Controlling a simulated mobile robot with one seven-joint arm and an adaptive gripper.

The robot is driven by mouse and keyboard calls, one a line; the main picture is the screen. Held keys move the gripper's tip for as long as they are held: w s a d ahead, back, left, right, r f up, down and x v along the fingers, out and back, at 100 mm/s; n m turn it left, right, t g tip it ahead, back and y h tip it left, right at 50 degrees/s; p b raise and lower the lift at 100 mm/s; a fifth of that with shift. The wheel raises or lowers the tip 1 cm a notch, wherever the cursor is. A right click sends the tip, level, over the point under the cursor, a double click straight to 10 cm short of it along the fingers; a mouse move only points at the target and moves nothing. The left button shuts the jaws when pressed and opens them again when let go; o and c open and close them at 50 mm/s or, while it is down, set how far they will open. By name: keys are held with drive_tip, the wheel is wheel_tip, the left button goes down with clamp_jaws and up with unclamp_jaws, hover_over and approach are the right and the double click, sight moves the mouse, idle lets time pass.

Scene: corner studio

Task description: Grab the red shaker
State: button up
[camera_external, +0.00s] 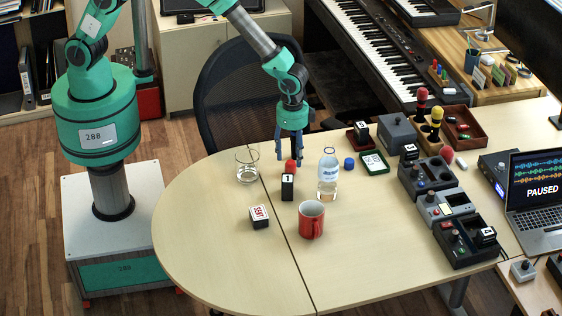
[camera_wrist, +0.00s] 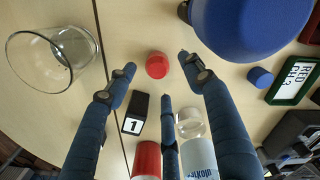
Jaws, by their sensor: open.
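A small red round piece (camera_external: 290,167), which looks like the red shaker, is on the table directly below my gripper (camera_external: 288,157). In the wrist view the red piece (camera_wrist: 157,66) shows between the tips of my spread blue fingers (camera_wrist: 155,74), with nothing held. The fingers point down; the exact height of their tips above it is hard to tell. Part of the red piece is hidden behind a black block marked 1 (camera_external: 287,187) in the external view.
A glass (camera_external: 247,167) stands left, a bottle (camera_external: 328,177) right, a red mug (camera_external: 311,220) in front. A small blue cylinder (camera_external: 349,163) and a green-framed sign (camera_external: 375,163) lie further right. Red-headed (camera_external: 422,95) and yellow-headed (camera_external: 436,114) upright items stand beyond.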

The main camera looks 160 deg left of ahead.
sight(291, 162)
drive_tip(key=shift+f, duration=0.1)
drive_tip(key=shift+d+f+b, duration=0.2)
drive_tip(key=shift+f+b, duration=0.7)
drive_tip(key=shift+f, duration=1.6)
drive_tip(key=c, duration=1.2)
drive_tip(key=shift+r, duration=0.1)
drive_tip(key=shift+r+p, duration=1.25)
drive_tip(key=shift+r, duration=3.7)
